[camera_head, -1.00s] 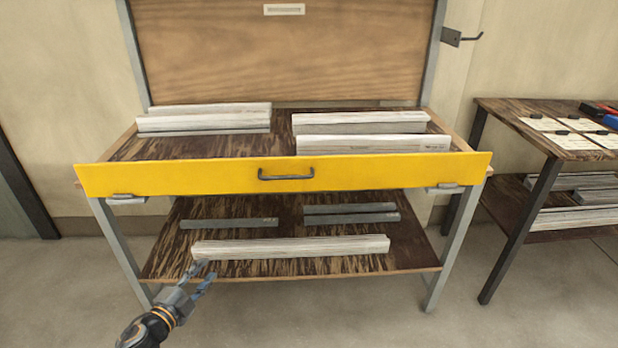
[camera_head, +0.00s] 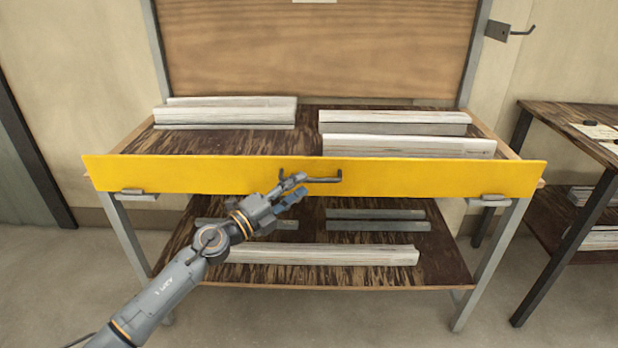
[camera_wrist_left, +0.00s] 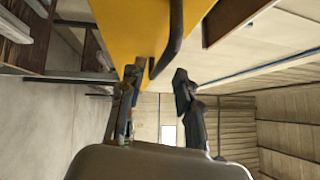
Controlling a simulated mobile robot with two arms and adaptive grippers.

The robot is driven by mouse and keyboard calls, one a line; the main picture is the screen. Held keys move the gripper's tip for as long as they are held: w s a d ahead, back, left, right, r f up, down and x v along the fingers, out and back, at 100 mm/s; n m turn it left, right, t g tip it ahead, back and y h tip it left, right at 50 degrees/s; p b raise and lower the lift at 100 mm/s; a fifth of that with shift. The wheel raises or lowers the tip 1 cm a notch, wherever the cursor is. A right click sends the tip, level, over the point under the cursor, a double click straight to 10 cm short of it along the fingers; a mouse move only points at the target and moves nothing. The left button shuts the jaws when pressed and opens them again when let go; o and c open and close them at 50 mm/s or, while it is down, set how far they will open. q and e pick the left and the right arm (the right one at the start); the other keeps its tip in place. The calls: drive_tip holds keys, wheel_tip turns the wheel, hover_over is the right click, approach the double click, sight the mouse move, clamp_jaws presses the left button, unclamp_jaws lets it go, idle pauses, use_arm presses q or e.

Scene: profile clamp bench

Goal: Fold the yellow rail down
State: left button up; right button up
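The yellow rail (camera_head: 430,177) stands upright along the front edge of the bench top. It also shows in the wrist view (camera_wrist_left: 125,28). A dark bar handle (camera_head: 325,180) sits at the middle of its front face; in the wrist view the handle (camera_wrist_left: 174,35) comes down from the top. My left gripper (camera_head: 298,188) is at the left end of the handle, in front of the rail. In the wrist view its two fingers (camera_wrist_left: 158,88) are apart, with the handle's near part just beyond and between them. I cannot tell whether they touch it. My right gripper is out of view.
Pale profiles (camera_head: 225,112) lie stacked on the bench top behind the rail. The lower shelf (camera_head: 445,265) holds grey bars and a long pale profile (camera_head: 330,254). Small grey metal pieces (camera_head: 488,200) sit under both rail ends. A side table (camera_head: 560,120) stands at the right.

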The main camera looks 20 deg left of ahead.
sight(309, 179)
use_arm(q)
drive_tip(key=shift+x, duration=2.05)
clamp_jaws()
